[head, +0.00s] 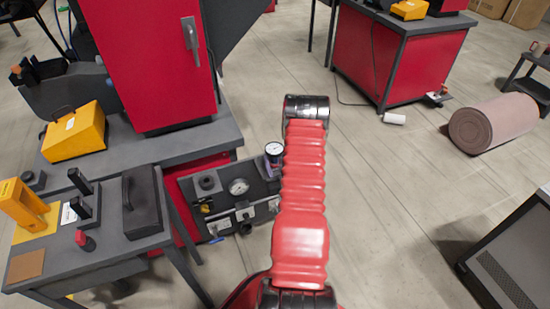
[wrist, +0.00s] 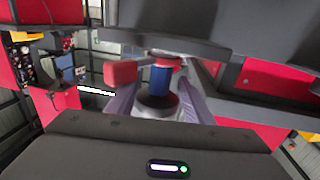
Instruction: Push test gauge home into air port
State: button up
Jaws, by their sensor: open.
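A small round gauge with a white dial (head: 274,149) shows in the head view at the upper right corner of the grey panel, just left of my red arm. The panel (head: 222,210) also carries a second white dial (head: 239,186) and a dark round fitting (head: 207,183); which part is the air port I cannot tell. My gripper (wrist: 160,84) is open in the wrist view, its two pale fingers apart. Between or just beyond them stands a blue cylinder (wrist: 160,80) with red parts; contact with the fingers is unclear.
A red cabinet (head: 150,60) stands on the grey bench behind the panel. A side table (head: 100,258) holds a yellow stand, black posts and a dark case (head: 143,200). Open floor lies right of my arm, with a brown roll (head: 490,125) beyond.

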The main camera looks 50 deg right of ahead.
jog(key=v, duration=1.1)
jog(key=shift+s+a, duration=0.15)
jog(key=shift+a, duration=0.05)
jog(key=s+a+f+g+y, duration=0.3)
jog(key=f+g+y, duration=0.1)
jog(key=f, duration=0.3)
jog(key=s+a+f+g+y, duration=0.2)
jog(key=f+g+y, duration=0.1)
jog(key=f+g, duration=0.3)
jog(key=w+a+r+n+g+y, duration=0.15)
jog(key=a+r, duration=0.45)
jog(key=r, duration=0.6)
jog(key=w+a+r+g+y, duration=0.1)
jog(key=a+r+g+y, duration=0.15)
jog(key=a+r, duration=0.7)
jog(key=a+r+n+t, duration=0.2)
jog(key=a+r+n, duration=0.1)
jog(key=a+r, duration=0.7)
jog(key=a+r+n+t, duration=0.3)
jog(key=a+r, duration=0.7)
jog(key=r, duration=0.8)
jog(key=shift+s+r, duration=0.2)
jog(key=shift+r, duration=0.15)
